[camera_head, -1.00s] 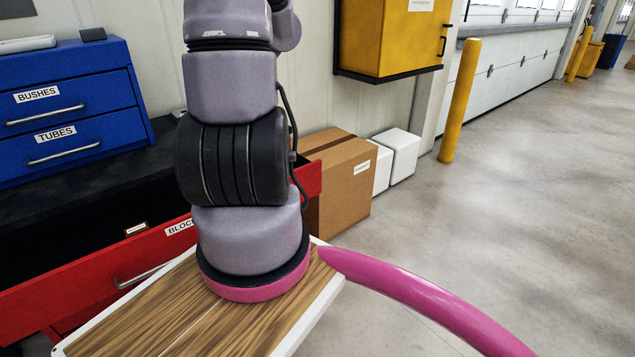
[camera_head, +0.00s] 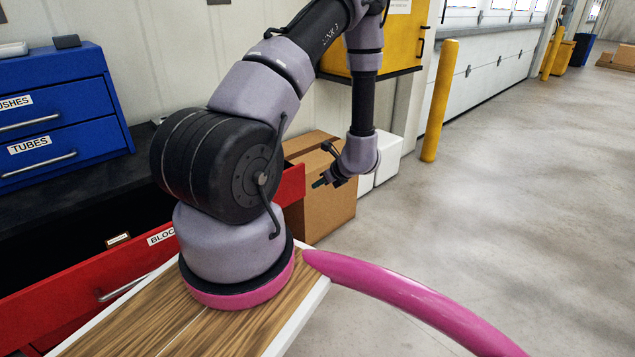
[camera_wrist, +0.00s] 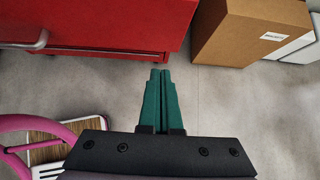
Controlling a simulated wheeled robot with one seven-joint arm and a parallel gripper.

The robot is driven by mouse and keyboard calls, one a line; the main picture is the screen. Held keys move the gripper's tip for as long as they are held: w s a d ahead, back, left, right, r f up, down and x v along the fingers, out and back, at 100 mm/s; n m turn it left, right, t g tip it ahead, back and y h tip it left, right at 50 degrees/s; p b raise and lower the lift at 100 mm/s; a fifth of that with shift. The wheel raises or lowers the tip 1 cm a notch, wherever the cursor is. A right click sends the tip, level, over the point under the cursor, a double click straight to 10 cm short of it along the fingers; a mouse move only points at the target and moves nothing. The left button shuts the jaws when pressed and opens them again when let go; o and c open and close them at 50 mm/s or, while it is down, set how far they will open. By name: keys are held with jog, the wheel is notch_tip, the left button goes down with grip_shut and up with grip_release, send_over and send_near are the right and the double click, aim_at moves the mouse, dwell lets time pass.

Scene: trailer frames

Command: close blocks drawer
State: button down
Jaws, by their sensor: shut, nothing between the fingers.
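The red blocks drawer (camera_head: 60,293) is pulled open at the left in the head view, with its dark inside showing. Its label is partly hidden behind my arm, and its silver handle (camera_head: 122,287) is on the front. The red front also shows in the wrist view (camera_wrist: 120,22), at the upper left, with the handle at its left edge. My gripper (camera_head: 318,184) is to the right of the drawer's right end in the head view. In the wrist view its green fingers (camera_wrist: 160,78) are together and empty, over the floor just below the red front.
A cardboard box (camera_head: 325,205) stands right of the drawer, behind my gripper, with white boxes (camera_head: 386,160) beside it. A blue drawer unit (camera_head: 60,120) sits on the black top at the left. Open floor lies to the right, past a yellow post (camera_head: 438,100).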

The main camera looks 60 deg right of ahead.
aim_at(296, 188)
jog(key=w+f, duration=0.1)
jog(key=w, duration=0.1)
jog(key=w+d+f, duration=0.1)
jog(key=w+f, duration=0.1)
jog(key=w, duration=0.1)
jog(key=w+d+f, duration=0.1)
jog(key=w, duration=0.1)
jog(key=shift+w+f, duration=0.25)
jog(key=shift+f, duration=0.05)
jog(key=shift+w+d, duration=0.15)
jog(key=shift+w, duration=0.35)
jog(key=w+d, duration=0.2)
jog(key=w, duration=0.6)
jog(key=w+d, duration=0.2)
jog(key=w, duration=0.5)
jog(key=w+d, duration=0.2)
jog(key=w, duration=0.6)
jog(key=shift+w+d, duration=0.25)
jog(key=shift+w, duration=0.05)
jog(key=shift+s, duration=0.1)
